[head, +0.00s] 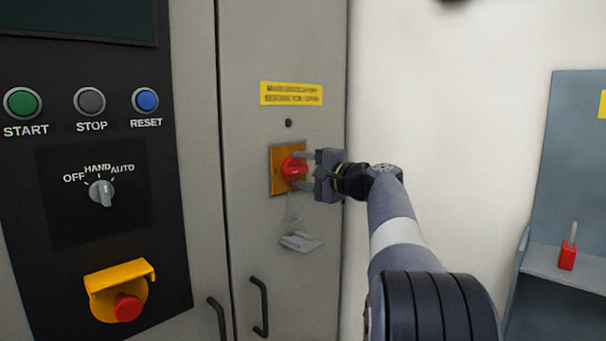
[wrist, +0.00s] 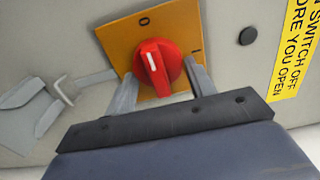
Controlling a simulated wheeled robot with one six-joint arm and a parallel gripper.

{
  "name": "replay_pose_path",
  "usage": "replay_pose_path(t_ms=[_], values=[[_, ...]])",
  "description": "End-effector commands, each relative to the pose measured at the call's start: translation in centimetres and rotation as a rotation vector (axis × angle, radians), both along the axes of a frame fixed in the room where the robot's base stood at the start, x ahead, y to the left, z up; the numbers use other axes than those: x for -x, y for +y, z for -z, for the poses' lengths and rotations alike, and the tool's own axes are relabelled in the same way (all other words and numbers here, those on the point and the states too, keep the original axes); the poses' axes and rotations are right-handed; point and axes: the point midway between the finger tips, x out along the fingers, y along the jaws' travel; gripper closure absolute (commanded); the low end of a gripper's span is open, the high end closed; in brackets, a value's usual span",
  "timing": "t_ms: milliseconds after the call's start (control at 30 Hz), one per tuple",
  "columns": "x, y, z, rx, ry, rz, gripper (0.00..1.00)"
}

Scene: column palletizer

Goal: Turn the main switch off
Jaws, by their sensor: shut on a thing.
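The main switch is a red rotary knob (head: 293,169) on a square orange plate (head: 276,183) on the grey cabinet door. In the wrist view the knob (wrist: 158,68) has a white mark that points toward the "0" on the plate (wrist: 120,37); the "I" is at the plate's right edge. My gripper (head: 302,171) reaches the knob from the right, with one finger above and one below it. The wrist view shows my gripper (wrist: 161,75) shut on the knob, a finger on each side. The fingers partly cover the plate.
A yellow warning label (head: 291,93) is above the switch, and a grey hanging piece (head: 300,242) is below it. A black control panel (head: 60,180) with buttons, a selector and a red emergency stop (head: 127,307) is at left. A shelf (head: 545,262) with a red object is at right.

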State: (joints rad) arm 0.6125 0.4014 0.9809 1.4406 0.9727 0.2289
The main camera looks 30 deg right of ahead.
Motion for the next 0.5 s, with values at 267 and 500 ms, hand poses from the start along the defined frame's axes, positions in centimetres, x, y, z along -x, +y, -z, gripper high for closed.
replay_pose_path(t_ms=[267,500], values=[[-0.02,0.04,0.06,0.001,0.001,-0.002,0.71],[-0.01,0.04,0.05,0.0,0.001,-0.001,0.33]])
